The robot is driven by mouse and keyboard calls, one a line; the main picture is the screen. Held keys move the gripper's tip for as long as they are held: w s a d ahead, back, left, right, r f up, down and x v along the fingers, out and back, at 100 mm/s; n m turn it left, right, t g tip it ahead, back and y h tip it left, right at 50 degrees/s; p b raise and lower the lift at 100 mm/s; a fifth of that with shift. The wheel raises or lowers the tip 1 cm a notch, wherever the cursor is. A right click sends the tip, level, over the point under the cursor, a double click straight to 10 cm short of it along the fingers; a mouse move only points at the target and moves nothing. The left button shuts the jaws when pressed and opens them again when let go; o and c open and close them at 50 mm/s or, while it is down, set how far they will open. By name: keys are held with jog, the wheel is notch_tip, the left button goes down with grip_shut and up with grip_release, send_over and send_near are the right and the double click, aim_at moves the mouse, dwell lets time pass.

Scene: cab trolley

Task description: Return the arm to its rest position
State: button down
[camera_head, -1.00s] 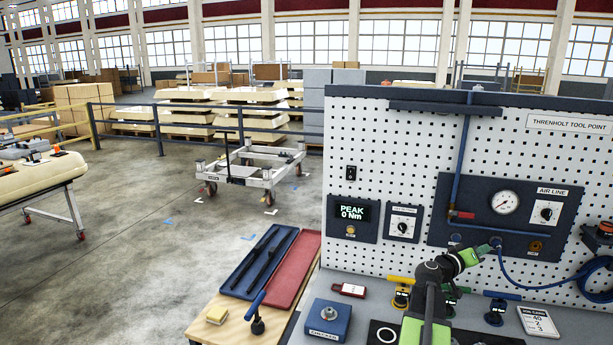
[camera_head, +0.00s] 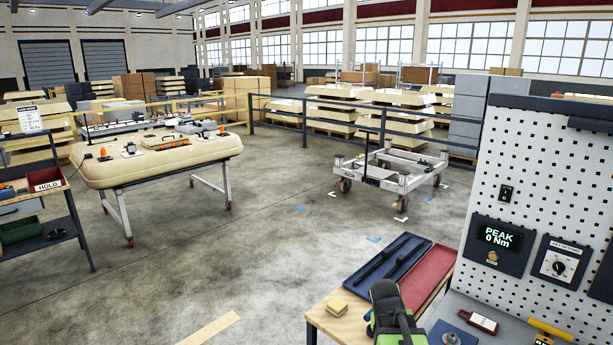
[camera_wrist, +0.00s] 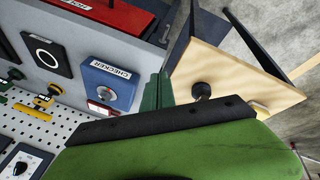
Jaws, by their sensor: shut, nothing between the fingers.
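My gripper (camera_wrist: 157,92) shows in the wrist view as a pair of dark green fingers beyond the black edge and green housing. The fingers are closed together with nothing between them. They hang between the blue checker box and the wooden table top. In the head view, part of my green and black arm (camera_head: 392,315) stands at the bottom centre, in front of the wooden table; the fingertips cannot be made out there.
The blue checker box (camera_wrist: 108,85) and a black knob (camera_wrist: 201,90) are close to the fingers in the wrist view. A pegboard (camera_head: 545,190) rises at right. A blue tray (camera_head: 378,275) and a red tray (camera_head: 428,276) lie on the table. Open floor (camera_head: 260,240) is at left.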

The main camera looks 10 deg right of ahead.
jog(key=s+a+f+n+g+y, duration=0.1)
jog(key=a+n+y, duration=0.1)
jog(key=a, duration=0.7)
jog(key=s+a+f+n+y, duration=0.1)
jog(key=s+a+y, duration=0.1)
jog(key=a, duration=0.7)
notch_tip(320, 180, down, 10)
jog(key=s+g+b, duration=0.1)
jog(key=s+b, duration=0.1)
jog(key=b, duration=0.8)
jog(key=shift+d+r, duration=0.15)
jog(key=shift+d, duration=0.1)
jog(key=shift+s, duration=0.1)
